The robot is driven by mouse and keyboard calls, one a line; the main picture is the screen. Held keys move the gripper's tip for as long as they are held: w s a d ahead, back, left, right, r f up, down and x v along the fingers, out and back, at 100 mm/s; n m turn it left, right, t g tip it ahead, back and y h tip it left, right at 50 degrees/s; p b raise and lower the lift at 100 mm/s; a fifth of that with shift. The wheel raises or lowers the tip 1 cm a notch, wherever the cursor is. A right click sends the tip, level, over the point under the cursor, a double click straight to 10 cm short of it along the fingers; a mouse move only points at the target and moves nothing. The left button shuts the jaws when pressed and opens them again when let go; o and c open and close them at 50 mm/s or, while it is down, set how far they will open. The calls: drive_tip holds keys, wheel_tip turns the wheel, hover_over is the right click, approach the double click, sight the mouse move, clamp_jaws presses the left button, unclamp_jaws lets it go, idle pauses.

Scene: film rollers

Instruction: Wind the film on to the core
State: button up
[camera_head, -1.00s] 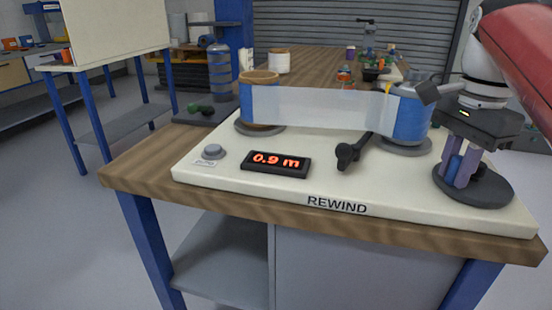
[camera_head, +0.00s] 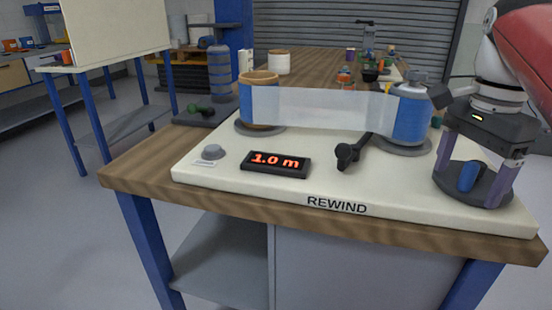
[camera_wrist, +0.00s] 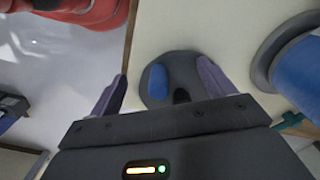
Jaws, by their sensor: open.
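The film (camera_head: 320,108) stretches as a pale band between a brown core with blue film (camera_head: 259,98) at left and a blue roll (camera_head: 411,115) on a grey spindle at right. The display (camera_head: 275,162) reads 1.0 m. A black lever (camera_head: 348,153) stands on the white board. My gripper (camera_head: 482,188) is open over a dark round disc at the board's right end, its two purple fingers apart. A blue handle (camera_head: 469,177) stands between the fingers; in the wrist view the handle (camera_wrist: 158,80) also lies between them, with gaps on both sides.
A grey button (camera_head: 212,152) is at the board's left front. The board marked REWIND (camera_head: 337,204) lies on a wooden bench (camera_head: 140,176). A dark stand (camera_head: 219,75) with a grey-blue roll is behind at left. The board's front middle is clear.

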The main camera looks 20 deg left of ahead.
drive_tip(key=shift+r, duration=0.1)
idle(0.3)
wheel_tip(320, 180, up, 5)
drive_tip(key=p, duration=0.4)
drive_tip(key=shift+p, duration=0.35)
drive_tip(key=shift+r, duration=0.9)
